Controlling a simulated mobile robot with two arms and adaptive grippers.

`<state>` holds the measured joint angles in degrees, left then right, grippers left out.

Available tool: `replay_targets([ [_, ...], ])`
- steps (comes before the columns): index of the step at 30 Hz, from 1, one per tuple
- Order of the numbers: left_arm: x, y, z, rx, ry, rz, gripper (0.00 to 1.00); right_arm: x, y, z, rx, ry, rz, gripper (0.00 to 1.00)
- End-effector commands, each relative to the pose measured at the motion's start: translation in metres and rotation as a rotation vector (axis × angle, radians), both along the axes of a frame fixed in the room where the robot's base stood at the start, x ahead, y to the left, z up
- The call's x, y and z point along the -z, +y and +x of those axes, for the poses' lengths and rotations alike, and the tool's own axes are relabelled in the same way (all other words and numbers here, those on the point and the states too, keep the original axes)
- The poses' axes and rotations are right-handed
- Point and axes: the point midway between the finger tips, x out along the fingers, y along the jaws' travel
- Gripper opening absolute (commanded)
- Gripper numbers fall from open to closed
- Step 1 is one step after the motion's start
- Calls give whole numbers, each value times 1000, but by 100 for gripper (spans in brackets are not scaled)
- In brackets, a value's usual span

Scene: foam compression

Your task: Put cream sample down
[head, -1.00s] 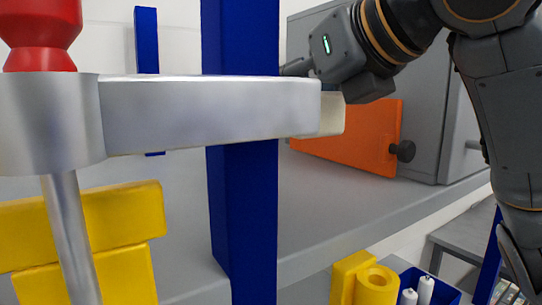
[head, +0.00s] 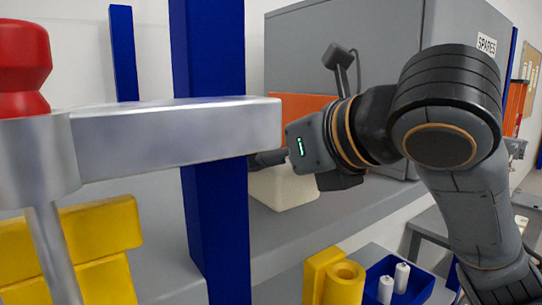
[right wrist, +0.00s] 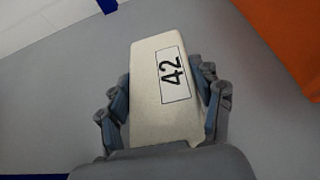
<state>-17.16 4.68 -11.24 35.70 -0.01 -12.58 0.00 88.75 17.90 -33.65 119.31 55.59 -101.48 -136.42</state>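The cream sample is a cream block (head: 284,188) low over the grey worktop in the head view; its base looks at or very near the surface, though I cannot be sure of contact. In the right wrist view the sample (right wrist: 150,105) carries a white label reading "42". My right gripper (right wrist: 167,105) has its blue-padded fingers close on both sides of the sample and appears shut on it. In the head view the gripper is mostly hidden by the silver arm and its own wrist. My left gripper is not in view.
A silver arm (head: 180,132) with a red knob (head: 22,70) crosses the near left. A blue post (head: 215,220) stands beside the sample. Behind are an orange panel (head: 300,106) and a grey cabinet (head: 375,45). Yellow blocks (head: 100,230) stand left; a blue bin (head: 415,285) is lower right.

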Motion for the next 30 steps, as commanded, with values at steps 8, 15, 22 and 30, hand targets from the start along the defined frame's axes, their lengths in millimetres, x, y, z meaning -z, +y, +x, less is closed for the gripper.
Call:
replay_targets([
  [8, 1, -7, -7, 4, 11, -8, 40, 0, 0, 0, -1, 0, 0, 88],
  [15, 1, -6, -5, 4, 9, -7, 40, -3, 0, -1, -1, -1, 1, 88],
  [22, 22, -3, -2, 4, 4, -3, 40, -14, -20, -29, 2, -7, 1, 88],
  [30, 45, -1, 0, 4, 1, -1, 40, -36, -48, -72, 1, -4, 1, 88],
])
